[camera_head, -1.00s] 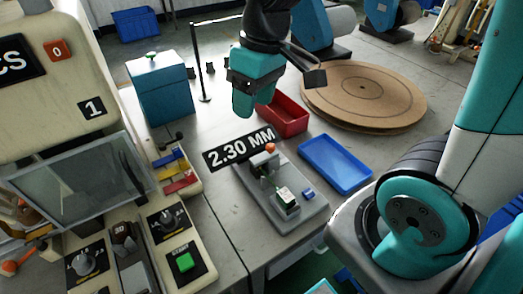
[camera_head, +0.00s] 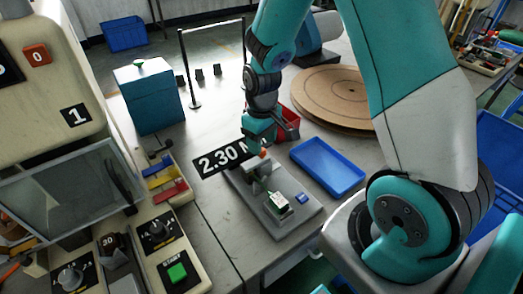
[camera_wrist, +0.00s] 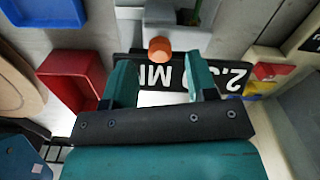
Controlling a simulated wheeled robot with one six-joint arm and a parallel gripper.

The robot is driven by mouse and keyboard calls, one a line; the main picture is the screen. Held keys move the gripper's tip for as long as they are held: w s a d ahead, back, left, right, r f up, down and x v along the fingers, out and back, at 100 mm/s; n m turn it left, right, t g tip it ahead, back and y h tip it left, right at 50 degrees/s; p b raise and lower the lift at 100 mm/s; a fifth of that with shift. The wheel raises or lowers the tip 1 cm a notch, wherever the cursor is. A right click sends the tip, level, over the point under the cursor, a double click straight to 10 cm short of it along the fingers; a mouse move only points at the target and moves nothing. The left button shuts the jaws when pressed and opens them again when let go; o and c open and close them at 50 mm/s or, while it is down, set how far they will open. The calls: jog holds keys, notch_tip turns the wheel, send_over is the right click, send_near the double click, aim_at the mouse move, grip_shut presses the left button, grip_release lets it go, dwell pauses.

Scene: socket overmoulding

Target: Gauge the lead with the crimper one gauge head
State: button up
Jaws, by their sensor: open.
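The gauge stands on a grey base plate (camera_head: 293,222) on the table, with a small grey head block (camera_head: 258,168) and an orange knob (camera_head: 263,153). A green piece with a white label (camera_head: 277,204) sits on the plate; whether the lead is in it is too small to tell. A black sign reading 2.30 MM (camera_head: 215,160) stands behind the gauge, partly covered by my arm. My gripper (camera_head: 260,140) is just above and behind the knob. In the wrist view my gripper (camera_wrist: 160,82) is open and empty, the orange knob (camera_wrist: 160,48) lying beyond the gap between its fingers.
A blue tray (camera_head: 327,187) lies right of the gauge and a red bin (camera_head: 290,115) behind it. A round brown turntable (camera_head: 325,93) is farther back. The machine panel with a green button (camera_head: 177,273) stands at left. A small blue button (camera_head: 301,198) is on the plate.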

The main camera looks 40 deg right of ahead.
aim_at(256, 165)
jog(key=shift+f, duration=1.9)
grip_shut()
